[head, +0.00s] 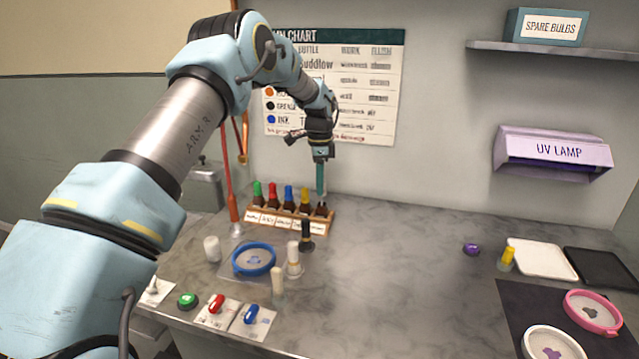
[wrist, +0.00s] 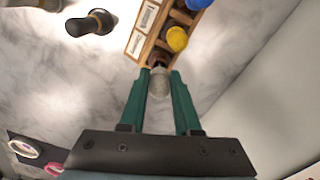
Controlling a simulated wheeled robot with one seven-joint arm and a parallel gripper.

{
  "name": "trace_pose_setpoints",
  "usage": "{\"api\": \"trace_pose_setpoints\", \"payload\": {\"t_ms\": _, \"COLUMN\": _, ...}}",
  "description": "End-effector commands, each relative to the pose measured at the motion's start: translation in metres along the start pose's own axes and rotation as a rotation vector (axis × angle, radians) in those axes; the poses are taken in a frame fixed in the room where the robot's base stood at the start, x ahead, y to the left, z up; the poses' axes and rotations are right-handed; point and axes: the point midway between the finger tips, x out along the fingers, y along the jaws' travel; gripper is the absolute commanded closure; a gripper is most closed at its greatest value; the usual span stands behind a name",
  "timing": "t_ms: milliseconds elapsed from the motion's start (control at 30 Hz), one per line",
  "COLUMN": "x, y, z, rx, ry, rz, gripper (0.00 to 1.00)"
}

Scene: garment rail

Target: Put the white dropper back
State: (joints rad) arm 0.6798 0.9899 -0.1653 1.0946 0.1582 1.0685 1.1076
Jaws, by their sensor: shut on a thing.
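My gripper (head: 320,178) is above the right end of the wooden bottle rack (head: 262,220). Its green fingers are shut on the white dropper (wrist: 158,84), which looks greyish white between the fingertips in the wrist view. Just beyond the dropper is a dark brown bottle (head: 321,210) in the rack's end slot, with no coloured top visible. The dropper's lower end lines up with this bottle in the wrist view; I cannot tell how far it is inside. The rack also holds bottles with green, red, blue and yellow (wrist: 177,39) tops.
A black-topped bottle (head: 306,236) stands in front of the rack, near a pale bottle (head: 293,260) and a blue-rimmed dish (head: 240,271). Red and blue switches (head: 250,314) line the front edge. A yellow-topped bottle (head: 507,259) and trays are at right. The middle counter is clear.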

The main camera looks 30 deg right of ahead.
Motion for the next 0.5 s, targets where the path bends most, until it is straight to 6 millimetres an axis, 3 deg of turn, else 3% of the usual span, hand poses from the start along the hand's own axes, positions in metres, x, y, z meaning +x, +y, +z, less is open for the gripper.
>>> {"api": "trace_pose_setpoints", "payload": {"t_ms": 500, "x": 0.016, "y": 0.000, "z": 0.000, "rx": 0.000, "ry": 0.000, "rz": 0.001, "gripper": 1.00}}
